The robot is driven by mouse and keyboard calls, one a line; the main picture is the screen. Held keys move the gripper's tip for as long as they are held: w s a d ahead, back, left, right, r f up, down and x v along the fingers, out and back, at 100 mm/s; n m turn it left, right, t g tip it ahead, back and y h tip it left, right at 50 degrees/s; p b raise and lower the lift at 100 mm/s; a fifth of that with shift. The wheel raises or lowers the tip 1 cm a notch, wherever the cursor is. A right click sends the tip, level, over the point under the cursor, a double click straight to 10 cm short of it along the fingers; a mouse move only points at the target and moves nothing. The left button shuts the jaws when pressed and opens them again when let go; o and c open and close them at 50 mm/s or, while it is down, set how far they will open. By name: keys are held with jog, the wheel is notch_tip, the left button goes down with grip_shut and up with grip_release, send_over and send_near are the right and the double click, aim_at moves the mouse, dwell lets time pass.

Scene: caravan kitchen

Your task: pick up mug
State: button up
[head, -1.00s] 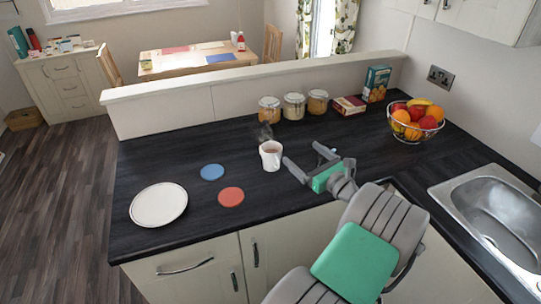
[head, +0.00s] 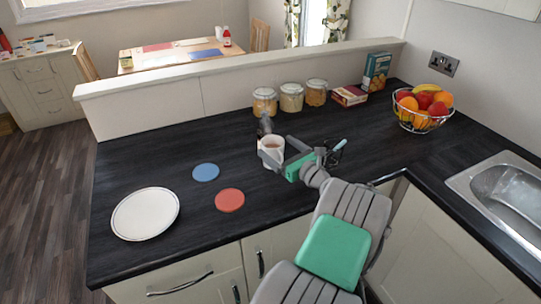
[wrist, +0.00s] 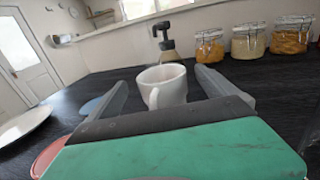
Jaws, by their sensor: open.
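Small gaps show between the mug and the fingers. One finger covers part of the mug in the head view.
A dark pump bottle (head: 264,124) stands just behind the mug. Glass jars (head: 291,97) line the low wall. A blue coaster (head: 205,172), red coaster (head: 229,200) and white plate (head: 146,214) lie to the left. A fruit bowl (head: 422,110) and sink (head: 500,195) are right.

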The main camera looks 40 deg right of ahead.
aim_at(266, 138)
jog(key=w, duration=0.3)
jog(key=shift+d, duration=0.25)
jog(key=c, duration=2)
